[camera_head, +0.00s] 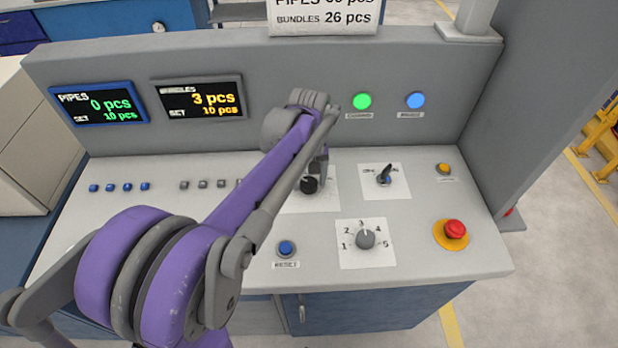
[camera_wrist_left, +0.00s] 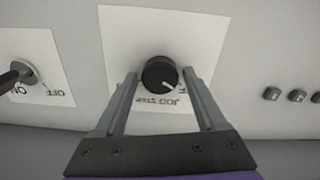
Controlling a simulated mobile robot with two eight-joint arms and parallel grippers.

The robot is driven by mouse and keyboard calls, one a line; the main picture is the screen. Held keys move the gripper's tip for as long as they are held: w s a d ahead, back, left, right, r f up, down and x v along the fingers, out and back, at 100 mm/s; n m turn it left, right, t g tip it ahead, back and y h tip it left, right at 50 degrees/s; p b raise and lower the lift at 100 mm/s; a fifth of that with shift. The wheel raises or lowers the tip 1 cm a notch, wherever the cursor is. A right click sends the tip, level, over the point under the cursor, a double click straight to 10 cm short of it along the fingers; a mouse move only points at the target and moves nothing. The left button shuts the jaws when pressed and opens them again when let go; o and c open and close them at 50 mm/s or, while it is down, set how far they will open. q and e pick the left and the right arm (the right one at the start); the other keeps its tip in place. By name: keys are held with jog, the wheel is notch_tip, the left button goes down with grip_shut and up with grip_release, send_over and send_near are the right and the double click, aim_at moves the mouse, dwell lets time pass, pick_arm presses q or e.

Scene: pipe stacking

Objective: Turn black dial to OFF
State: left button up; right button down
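A round black dial (camera_head: 309,186) stands on a white label plate (camera_head: 322,204) on the console top, partly covered by my arm. In the left wrist view the dial (camera_wrist_left: 160,75) has a white mark slanting to the picture's lower right, and its plate reads JOG STEP, upside down. My left gripper (camera_wrist_left: 160,73) is open, with one finger on each side of the dial and small gaps between. A black lever switch (camera_head: 384,175) stands to the right; its ON and OFF lettering shows at the left of the wrist view (camera_wrist_left: 22,75). My right gripper is out of view.
A grey numbered knob (camera_head: 366,239), a blue reset button (camera_head: 287,248) and a red stop button (camera_head: 455,230) sit toward the front. Small buttons (camera_head: 126,187) line the left. An upright panel with displays (camera_head: 200,99) and green (camera_head: 362,101) and blue lamps rises behind.

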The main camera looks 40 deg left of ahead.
aim_at(309, 182)
pick_arm(q)
jog(key=shift+o, duration=0.8)
notch_tip(309, 182, up, 11)
jog(key=shift+p, duration=0.4)
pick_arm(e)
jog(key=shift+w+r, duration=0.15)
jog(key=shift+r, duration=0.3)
pick_arm(q)
jog(key=shift+f, duration=0.15)
